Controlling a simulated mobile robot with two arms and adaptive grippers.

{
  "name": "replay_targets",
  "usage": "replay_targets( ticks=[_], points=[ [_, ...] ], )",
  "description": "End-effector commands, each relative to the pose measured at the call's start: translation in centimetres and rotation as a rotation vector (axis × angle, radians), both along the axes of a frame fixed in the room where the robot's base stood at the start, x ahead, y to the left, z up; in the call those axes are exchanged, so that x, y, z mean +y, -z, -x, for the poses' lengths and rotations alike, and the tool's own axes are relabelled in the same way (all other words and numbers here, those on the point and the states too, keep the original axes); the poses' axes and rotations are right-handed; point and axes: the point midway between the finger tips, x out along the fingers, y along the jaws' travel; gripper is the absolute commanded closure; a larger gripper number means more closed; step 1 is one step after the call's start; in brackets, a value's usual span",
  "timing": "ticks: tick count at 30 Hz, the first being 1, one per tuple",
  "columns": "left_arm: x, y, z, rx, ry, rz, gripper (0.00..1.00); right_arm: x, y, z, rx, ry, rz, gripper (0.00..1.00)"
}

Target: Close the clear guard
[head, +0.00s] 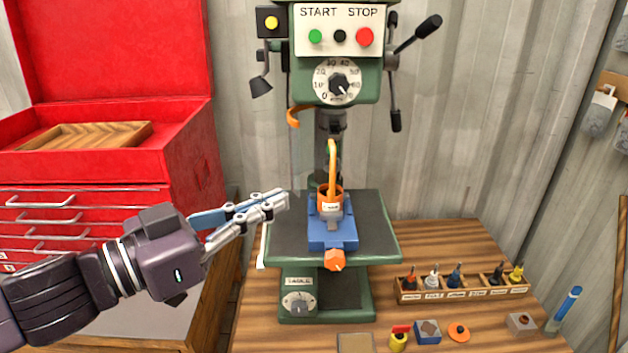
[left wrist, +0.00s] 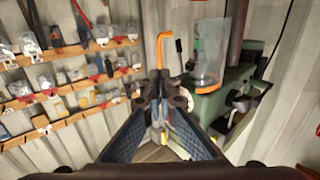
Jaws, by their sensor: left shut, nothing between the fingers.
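The drill press (head: 339,75) stands on the bench. Its clear guard (left wrist: 208,62) shows best in the left wrist view, as a curved transparent panel with an orange lower edge, right of my fingertips. In the head view it is too faint to place exactly. An upright orange hooked handle (head: 332,160) rises in front of the column; an orange hook (left wrist: 163,45) also shows just above my fingertips in the left wrist view. My left gripper (head: 286,200) is shut and empty, left of the blue vise (head: 332,235). I cannot tell whether it touches anything. My right gripper is out of view.
A red tool chest (head: 190,165) stands at the left. A wooden rack of small bottles (head: 462,290) and several small parts lie on the bench at the right front. The bench beside the press on the right (head: 440,245) is clear.

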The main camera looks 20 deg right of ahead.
Motion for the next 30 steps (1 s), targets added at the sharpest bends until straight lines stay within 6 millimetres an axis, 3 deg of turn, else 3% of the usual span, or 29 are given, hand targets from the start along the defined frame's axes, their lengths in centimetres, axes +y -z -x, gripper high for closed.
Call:
replay_targets(
  ticks=[9, 15, 30],
  points=[
    [-5.2, -0.3, -2.1, 0.003, 0.002, 0.0, 1.0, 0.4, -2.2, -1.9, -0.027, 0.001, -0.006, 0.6],
    [-7.1, -0.1, -3.0, 0.003, 0.0, 0.0, 1.0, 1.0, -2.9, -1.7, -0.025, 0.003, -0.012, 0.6],
    [-7.7, 0.1, -3.3, 0.001, -0.002, -0.001, 1.0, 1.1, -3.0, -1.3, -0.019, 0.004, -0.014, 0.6]
  ],
)
